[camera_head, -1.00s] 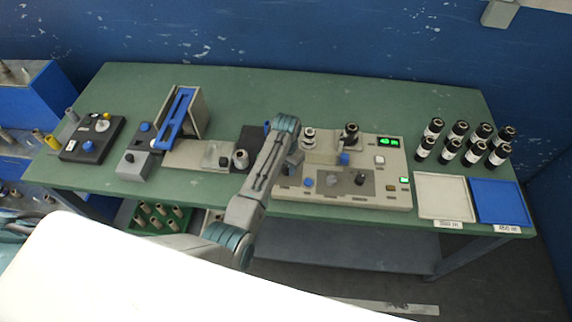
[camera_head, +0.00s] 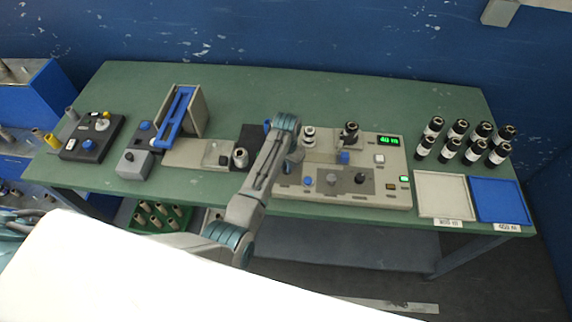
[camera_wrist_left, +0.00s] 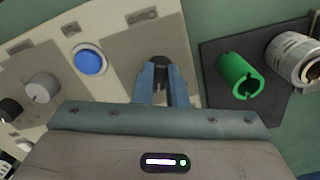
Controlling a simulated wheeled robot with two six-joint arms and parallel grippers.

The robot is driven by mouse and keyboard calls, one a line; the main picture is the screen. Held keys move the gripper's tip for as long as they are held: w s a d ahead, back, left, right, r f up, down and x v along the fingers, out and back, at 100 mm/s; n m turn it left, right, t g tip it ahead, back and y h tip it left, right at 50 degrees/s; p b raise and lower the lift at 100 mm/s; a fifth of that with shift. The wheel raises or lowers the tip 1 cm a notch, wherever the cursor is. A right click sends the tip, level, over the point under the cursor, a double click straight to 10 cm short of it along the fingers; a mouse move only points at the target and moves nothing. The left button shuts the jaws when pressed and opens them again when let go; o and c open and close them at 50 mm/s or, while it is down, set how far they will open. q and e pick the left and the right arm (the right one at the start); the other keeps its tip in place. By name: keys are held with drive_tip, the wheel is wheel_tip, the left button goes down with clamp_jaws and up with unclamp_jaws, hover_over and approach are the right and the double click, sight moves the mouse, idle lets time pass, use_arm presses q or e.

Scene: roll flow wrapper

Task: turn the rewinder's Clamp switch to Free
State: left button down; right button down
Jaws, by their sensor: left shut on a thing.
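The rewinder (camera_head: 372,199) is a beige box with a green display, towards the right of the green bench. My left gripper (camera_head: 289,166) is at its left end, partly hidden by my own arm in the head view. In the left wrist view, the left gripper (camera_wrist_left: 162,72) is shut on a small dark switch (camera_wrist_left: 160,61) on the rewinder's grey panel, beside a blue button (camera_wrist_left: 90,61). Its fingers cover most of the switch, so its setting cannot be read, and the panel lettering is too small to read. My right gripper is not in view.
A grey knob (camera_wrist_left: 41,88) and a dark knob (camera_wrist_left: 9,110) are on the same panel. A green slotted tube (camera_wrist_left: 239,76) stands on a dark plate on the other side of the gripper. White (camera_head: 442,197) and blue (camera_head: 500,202) trays and several black-and-white rolls are at the right.

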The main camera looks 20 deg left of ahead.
use_arm(q)
drive_tip(key=n, duration=0.5)
drive_tip(key=shift+d, duration=0.1)
drive_tip(key=n, duration=0.5)
drive_tip(key=shift+n, duration=0.4)
drive_tip(key=c, duration=1.5)
unclamp_jaws()
drive_tip(key=shift+o, duration=0.2)
wheel_tip(320, 180, up, 11)
drive_tip(key=b, duration=0.3)
